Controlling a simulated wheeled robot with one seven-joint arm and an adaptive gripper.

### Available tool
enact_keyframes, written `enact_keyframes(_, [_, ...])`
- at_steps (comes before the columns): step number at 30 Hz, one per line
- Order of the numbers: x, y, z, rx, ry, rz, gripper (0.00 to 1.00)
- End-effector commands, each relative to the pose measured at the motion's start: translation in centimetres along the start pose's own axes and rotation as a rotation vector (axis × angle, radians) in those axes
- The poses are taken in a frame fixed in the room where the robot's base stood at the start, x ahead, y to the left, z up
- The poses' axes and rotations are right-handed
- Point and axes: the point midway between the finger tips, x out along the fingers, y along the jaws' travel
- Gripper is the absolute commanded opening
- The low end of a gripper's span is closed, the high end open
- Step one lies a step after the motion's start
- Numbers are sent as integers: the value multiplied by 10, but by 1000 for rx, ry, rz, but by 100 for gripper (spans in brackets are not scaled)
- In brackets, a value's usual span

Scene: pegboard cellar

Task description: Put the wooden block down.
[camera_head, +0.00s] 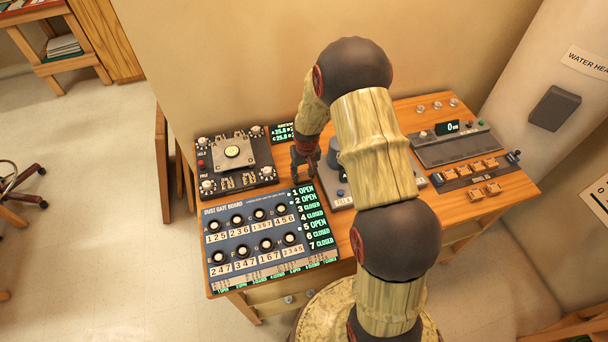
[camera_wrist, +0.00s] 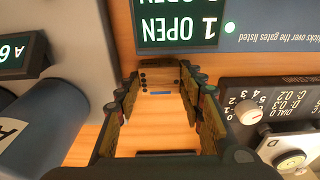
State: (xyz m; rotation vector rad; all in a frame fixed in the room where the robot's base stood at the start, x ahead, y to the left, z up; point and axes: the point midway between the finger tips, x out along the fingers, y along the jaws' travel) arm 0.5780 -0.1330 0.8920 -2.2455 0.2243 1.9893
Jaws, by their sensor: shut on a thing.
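My gripper (camera_head: 307,158) is low over the wooden bench, between the dust gate board and a small display. In the wrist view, its two fingers (camera_wrist: 162,95) are closed in from left and right on a small wood-coloured block (camera_wrist: 160,78) with dark dots on its face. The block's colour is close to the bench below, so its edges are hard to make out. I cannot tell whether it touches the bench. In the head view my gripper and arm hide the block.
The dust gate board (camera_head: 262,228) lies at the front left of the bench (camera_head: 490,222). A dial panel (camera_head: 234,158) stands behind it. A small display (camera_head: 283,131) stands near my gripper. In the wrist view, a blue-grey cylinder (camera_wrist: 40,130) is left and a dial box (camera_wrist: 270,115) right.

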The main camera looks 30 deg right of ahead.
Motion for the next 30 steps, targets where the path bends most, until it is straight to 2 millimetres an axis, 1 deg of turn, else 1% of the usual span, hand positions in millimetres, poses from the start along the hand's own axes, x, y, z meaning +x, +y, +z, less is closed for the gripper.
enact_keyframes(2, [4,0,1,0,-1,0,19])
enact_keyframes(3, [2,0,0,0,0,0,41])
enact_keyframes(11, [2,0,0,0,0,0,56])
enact_keyframes(12, [2,0,0,0,0,0,57])
enact_keyframes(20, [2,0,0,0,0,0,57])
enact_keyframes(23, [-3,0,0,0,0,0,57])
enact_keyframes(26, [-15,0,-1,0,2,0,57])
enact_keyframes(30, [-43,0,-1,0,3,0,57])
